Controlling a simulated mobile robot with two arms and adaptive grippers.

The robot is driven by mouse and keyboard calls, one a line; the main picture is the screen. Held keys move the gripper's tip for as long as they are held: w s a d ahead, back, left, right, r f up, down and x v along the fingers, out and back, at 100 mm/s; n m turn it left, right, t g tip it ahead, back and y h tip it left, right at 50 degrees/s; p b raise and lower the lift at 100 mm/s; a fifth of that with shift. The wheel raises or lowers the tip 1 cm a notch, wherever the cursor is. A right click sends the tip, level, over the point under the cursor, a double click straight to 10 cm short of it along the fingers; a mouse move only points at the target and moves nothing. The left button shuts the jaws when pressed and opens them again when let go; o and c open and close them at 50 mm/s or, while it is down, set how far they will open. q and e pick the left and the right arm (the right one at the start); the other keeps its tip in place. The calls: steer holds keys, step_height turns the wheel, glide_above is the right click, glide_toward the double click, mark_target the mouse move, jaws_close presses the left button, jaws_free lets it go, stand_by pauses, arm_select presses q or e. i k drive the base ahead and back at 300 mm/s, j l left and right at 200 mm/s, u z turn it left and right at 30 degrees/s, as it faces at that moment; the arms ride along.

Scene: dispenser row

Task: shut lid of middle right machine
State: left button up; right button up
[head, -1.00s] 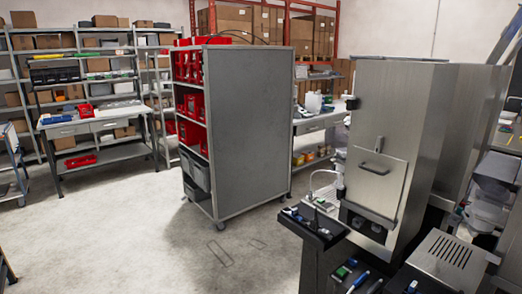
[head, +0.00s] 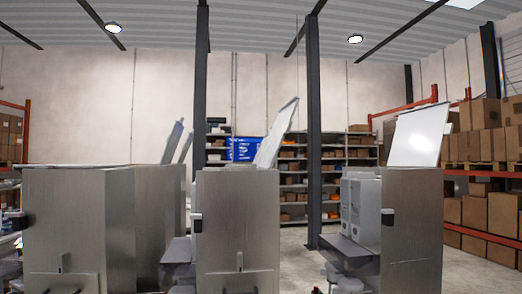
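Three steel machines stand in front of me in the head view. The left machine (head: 65,225) has a flat top with no raised lid showing on it. The middle machine (head: 237,225) has its lid (head: 274,135) raised and tilted, seen nearly edge-on. The right machine (head: 411,225) has its lid (head: 419,135) raised, its broad pale face showing. Two more raised lids (head: 172,142) show behind the left machine. I cannot tell for sure which one is the middle right machine. Neither of my grippers is in view.
A grey unit (head: 360,212) sits at the left side of the right machine. Behind are dark columns (head: 314,150), shelves with boxes (head: 292,180), a blue bin (head: 243,149) and a rack of cartons (head: 475,210) on the right.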

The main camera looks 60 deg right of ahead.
mark_target(283, 123)
steer(key=z, duration=2)
